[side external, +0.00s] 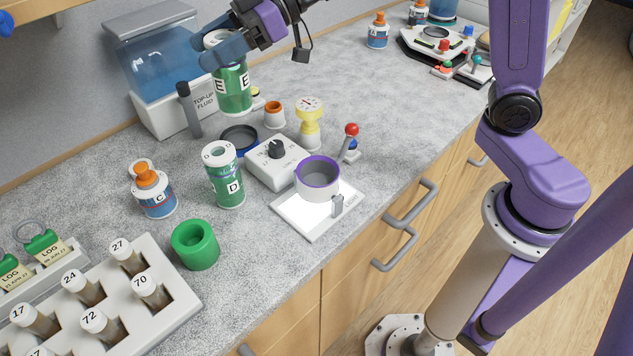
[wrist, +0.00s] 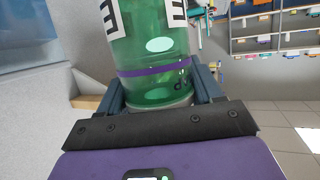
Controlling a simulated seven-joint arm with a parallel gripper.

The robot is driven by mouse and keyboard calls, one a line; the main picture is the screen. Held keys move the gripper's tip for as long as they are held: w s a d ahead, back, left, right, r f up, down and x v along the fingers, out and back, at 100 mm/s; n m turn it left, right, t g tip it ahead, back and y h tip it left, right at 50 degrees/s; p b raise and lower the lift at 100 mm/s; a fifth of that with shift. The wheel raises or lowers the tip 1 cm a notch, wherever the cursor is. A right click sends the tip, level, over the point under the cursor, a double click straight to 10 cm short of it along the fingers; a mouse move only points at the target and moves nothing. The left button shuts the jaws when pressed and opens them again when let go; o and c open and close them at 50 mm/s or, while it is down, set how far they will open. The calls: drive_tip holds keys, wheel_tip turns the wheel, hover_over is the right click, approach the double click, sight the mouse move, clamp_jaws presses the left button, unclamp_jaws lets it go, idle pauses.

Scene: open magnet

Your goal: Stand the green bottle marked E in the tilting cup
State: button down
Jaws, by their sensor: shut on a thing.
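The green bottle marked E (side external: 234,92) is held upright in the air in front of the top-up fluid tank. My gripper (side external: 222,48) is shut on it near its top. In the wrist view the green bottle (wrist: 152,50) fills the space between my gripper's fingers (wrist: 160,95), with a purple band round it. The tilting cup (side external: 318,180), grey with a purple rim, stands on a white base (side external: 300,218) near the counter's front edge. The cup looks empty and about upright. The bottle is apart from the cup, to its upper left.
A green bottle marked D (side external: 224,178), a white knob box (side external: 276,162), a yellow-topped piece (side external: 309,120) and a red-knobbed lever (side external: 350,140) stand around the cup.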

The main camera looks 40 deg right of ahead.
drive_tip(key=s+d+n+g, duration=0.2)
drive_tip(key=s+d, duration=0.2)
drive_tip(key=s, duration=0.5)
drive_tip(key=s+d+n+g, duration=0.2)
drive_tip(key=s+d, duration=0.2)
drive_tip(key=s, duration=0.5)
drive_tip(key=s+d+n+g, duration=0.1)
drive_tip(key=s+d+g, duration=0.3)
drive_tip(key=s, duration=0.5)
drive_tip(key=w+a+f+t, duration=0.1)
drive_tip(key=w+a+f, duration=0.6)
drive_tip(key=w+f, duration=0.4)
drive_tip(key=shift+w+f+y, duration=0.2)
drive_tip(key=shift+f+y, duration=0.1)
drive_tip(key=shift+f, duration=0.25)
drive_tip(key=shift+f, duration=0.4)
drive_tip(key=shift+c, duration=0.8)
unclamp_jaws()
